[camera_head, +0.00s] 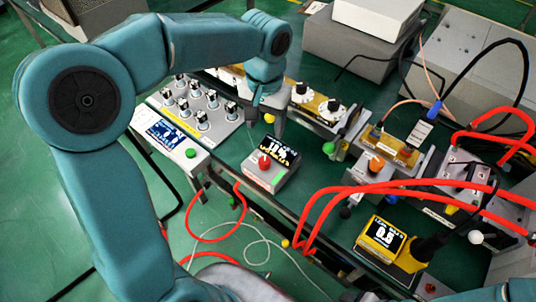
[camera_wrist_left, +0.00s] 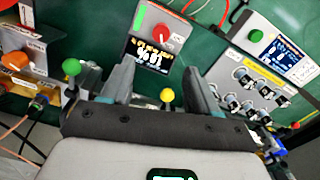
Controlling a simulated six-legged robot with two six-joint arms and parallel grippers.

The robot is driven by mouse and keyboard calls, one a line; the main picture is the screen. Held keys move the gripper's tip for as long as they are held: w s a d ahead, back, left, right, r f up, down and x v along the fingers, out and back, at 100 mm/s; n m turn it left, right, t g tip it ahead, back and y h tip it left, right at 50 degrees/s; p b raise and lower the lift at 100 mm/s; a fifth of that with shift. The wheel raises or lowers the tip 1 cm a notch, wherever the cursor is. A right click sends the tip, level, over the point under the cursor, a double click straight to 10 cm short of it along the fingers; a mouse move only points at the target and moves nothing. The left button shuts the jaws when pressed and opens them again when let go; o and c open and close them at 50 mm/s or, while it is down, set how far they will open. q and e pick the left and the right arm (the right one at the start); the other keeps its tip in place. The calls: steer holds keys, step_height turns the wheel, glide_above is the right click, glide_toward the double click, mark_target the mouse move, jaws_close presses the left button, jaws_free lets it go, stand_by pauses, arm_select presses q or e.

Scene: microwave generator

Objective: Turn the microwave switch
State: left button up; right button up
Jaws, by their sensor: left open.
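A small grey box with a lit display (camera_head: 284,152) stands on the green bench in the head view, with a red round knob (camera_head: 265,161) on its face. The left wrist view shows the same box upside down, with the red knob (camera_wrist_left: 163,33) above its display (camera_wrist_left: 150,58). I cannot read which label names the microwave switch. My left gripper (camera_head: 266,118) is just behind the box, open and empty, pointing down. In the left wrist view its two fingers (camera_wrist_left: 155,80) are spread below the display, apart from the knob. My right gripper is out of view.
A panel of several black-topped knobs (camera_head: 202,115) and a green-button box (camera_head: 172,138) stand left of the box. A green knob (camera_head: 328,148), an orange knob (camera_head: 376,164) and red hoses (camera_head: 330,196) lie to the right. A yellow display unit (camera_head: 386,238) is at lower right.

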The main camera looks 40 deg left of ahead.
mark_target(265, 160)
arm_select(q)
steer(key=f, duration=1.3)
steer(key=shift+s+a+f+b, duration=0.1)
steer(key=shift+s+f+b, duration=0.2)
steer(key=shift+s+b, duration=0.1)
steer(key=shift+w+f, duration=0.2)
steer(key=shift+f, duration=0.1)
steer(key=shift+s, duration=0.1)
steer(key=c, duration=1)
